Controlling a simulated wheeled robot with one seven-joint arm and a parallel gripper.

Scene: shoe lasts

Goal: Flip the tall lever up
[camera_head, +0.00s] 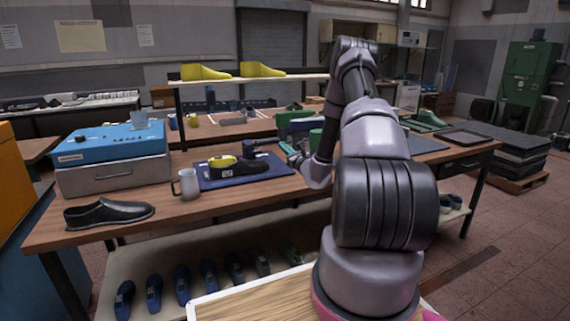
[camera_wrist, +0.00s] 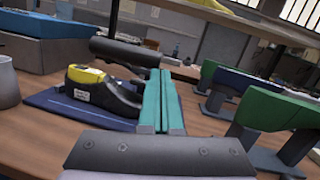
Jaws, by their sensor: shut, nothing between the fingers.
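I cannot make out for certain which part is the tall lever. A box with a blue top (camera_head: 110,142) and a grey base stands at the left of the bench, with small dark fittings on its top that are too small to tell apart. My gripper (camera_head: 288,149) is over the middle of the bench, right of the blue mat (camera_head: 215,181). In the wrist view its two teal fingers (camera_wrist: 160,76) are shut together and empty. A dark rounded bar (camera_wrist: 125,52) shows just left of the fingertips; I cannot tell whether they touch.
A black shoe last with a yellow top (camera_head: 236,168) lies on the mat, beside a grey mug (camera_head: 187,184). A black shoe (camera_head: 108,213) lies at the front left. Green and blue pieces (camera_wrist: 275,109) stand close right of my gripper. Yellow lasts (camera_head: 204,72) sit on the raised shelf.

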